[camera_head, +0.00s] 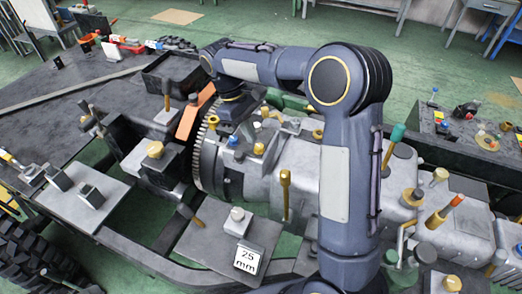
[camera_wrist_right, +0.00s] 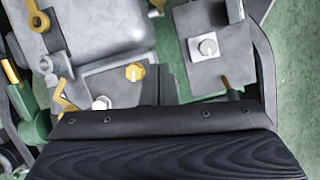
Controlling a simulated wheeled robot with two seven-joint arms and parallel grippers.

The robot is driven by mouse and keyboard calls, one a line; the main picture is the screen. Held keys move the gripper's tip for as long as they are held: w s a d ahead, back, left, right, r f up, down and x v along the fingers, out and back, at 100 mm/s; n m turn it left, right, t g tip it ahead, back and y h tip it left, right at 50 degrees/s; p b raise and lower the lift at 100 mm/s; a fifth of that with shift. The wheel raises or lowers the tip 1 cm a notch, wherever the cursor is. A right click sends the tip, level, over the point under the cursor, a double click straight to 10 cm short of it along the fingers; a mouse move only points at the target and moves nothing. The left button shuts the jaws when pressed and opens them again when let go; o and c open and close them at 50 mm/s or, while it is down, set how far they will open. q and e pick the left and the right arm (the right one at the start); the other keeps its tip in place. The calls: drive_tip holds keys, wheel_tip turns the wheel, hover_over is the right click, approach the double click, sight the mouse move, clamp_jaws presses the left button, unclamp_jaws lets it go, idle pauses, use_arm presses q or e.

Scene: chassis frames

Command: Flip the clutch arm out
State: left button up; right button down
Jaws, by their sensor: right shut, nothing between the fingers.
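I cannot pick out the clutch arm for certain. An orange bar (camera_head: 194,114) stands tilted beside the large toothed ring (camera_head: 207,140), left of the grey gearbox housing (camera_head: 262,178). My right arm reaches up and over from the lower right, and my right gripper (camera_head: 238,106) points down just above the housing, by the top of the ring. Its fingers are shut and empty; their tips are mostly hidden. In the right wrist view, a dark part of my gripper fills the bottom, with a brass knob (camera_wrist_right: 135,72) and a pale knob (camera_wrist_right: 101,103) beyond. My left gripper is not in view.
A grey plate (camera_head: 88,205) with blocks lies at left. A white "25 mm" tag (camera_head: 249,259) is in front. Several brass and coloured knobs stand up from the housing. A parts table (camera_head: 460,140) is at right. Green floor is open behind.

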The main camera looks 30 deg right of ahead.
drive_tip(key=p+x, duration=0.1)
drive_tip(key=x, duration=0.8)
drive_tip(key=shift+s, duration=0.25)
drive_tip(key=s+d, duration=0.1)
drive_tip(key=s+d+p, duration=0.1)
drive_tip(key=s, duration=0.1)
drive_tip(key=shift+s+f, duration=0.25)
drive_tip(key=shift+s, duration=0.05)
drive_tip(key=shift+s+d, duration=0.1)
drive_tip(key=shift+d, duration=0.05)
